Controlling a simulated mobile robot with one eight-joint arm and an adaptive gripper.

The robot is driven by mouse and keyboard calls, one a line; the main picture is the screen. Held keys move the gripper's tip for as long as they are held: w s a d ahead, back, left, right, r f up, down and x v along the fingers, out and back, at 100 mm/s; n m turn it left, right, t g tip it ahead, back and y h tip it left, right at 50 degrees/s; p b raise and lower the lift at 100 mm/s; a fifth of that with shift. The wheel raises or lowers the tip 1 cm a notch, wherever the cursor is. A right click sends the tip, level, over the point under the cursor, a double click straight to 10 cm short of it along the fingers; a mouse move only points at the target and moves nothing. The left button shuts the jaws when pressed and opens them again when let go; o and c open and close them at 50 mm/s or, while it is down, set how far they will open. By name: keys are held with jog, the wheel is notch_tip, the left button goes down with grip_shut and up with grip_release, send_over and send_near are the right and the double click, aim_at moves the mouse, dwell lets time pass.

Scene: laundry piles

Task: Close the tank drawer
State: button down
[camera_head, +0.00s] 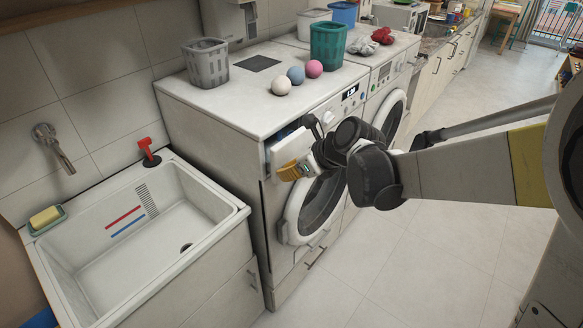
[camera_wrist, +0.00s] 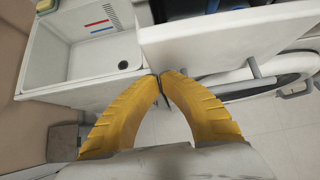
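The tank drawer is the detergent drawer (camera_head: 288,148) at the top left of the near white washing machine (camera_head: 235,100). It sticks out from the machine, with a gap behind its white front. In the wrist view, the drawer front (camera_wrist: 225,42) fills the upper right, with a dark opening behind it. My gripper (camera_head: 283,173) is just below and in front of the drawer in the head view. In the wrist view, the yellow fingers of my gripper (camera_wrist: 161,74) meet at their tips with nothing between them. The tips are close to the drawer's lower left edge; I cannot tell if they touch it.
A white sink (camera_head: 130,235) with a soap dish (camera_head: 46,219) stands left of the machine. Baskets (camera_head: 207,64) and several colored balls (camera_head: 296,75) sit on top. The round door (camera_head: 318,205) is below the drawer. Floor (camera_head: 440,250) to the right is clear.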

aim_at(271, 163)
dwell(0.3)
jog(key=w+a, duration=0.1)
jog(key=a, duration=0.1)
jog(key=w+a, duration=0.2)
jog(key=shift+w+a, duration=0.1)
jog(key=shift+w, duration=0.05)
